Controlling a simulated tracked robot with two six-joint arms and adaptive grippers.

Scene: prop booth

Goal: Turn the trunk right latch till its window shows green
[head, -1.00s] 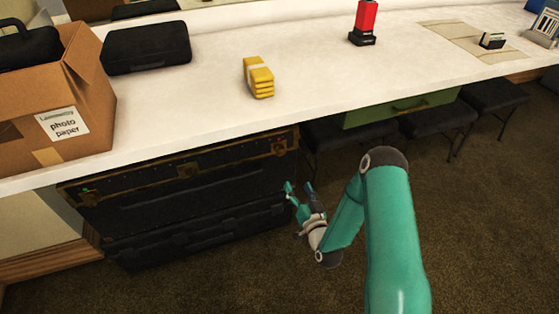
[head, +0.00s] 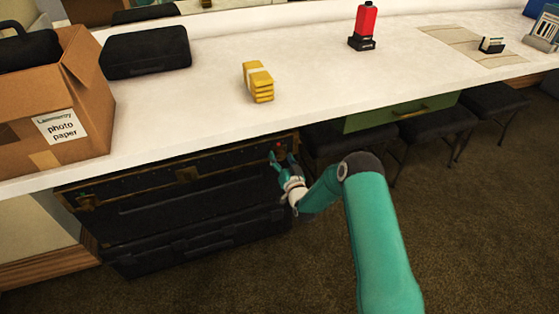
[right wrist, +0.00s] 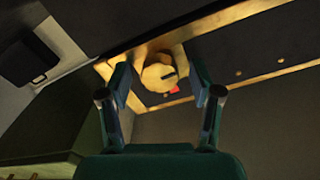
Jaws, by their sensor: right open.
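The black trunk (head: 150,195) with brass edging stands under the counter. My right gripper (head: 282,160) is open at the latch. Its two fingers stand on either side of the knob in the wrist view; I cannot tell whether they touch it. My left gripper is out of view.
The white counter (head: 215,100) overhangs the trunk closely. On it are a cardboard box (head: 85,105), a black case (head: 145,50), a yellow stack (head: 258,80) and a red-topped item (head: 364,25). Dark stools (head: 335,135) stand right of the trunk. The front floor is clear.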

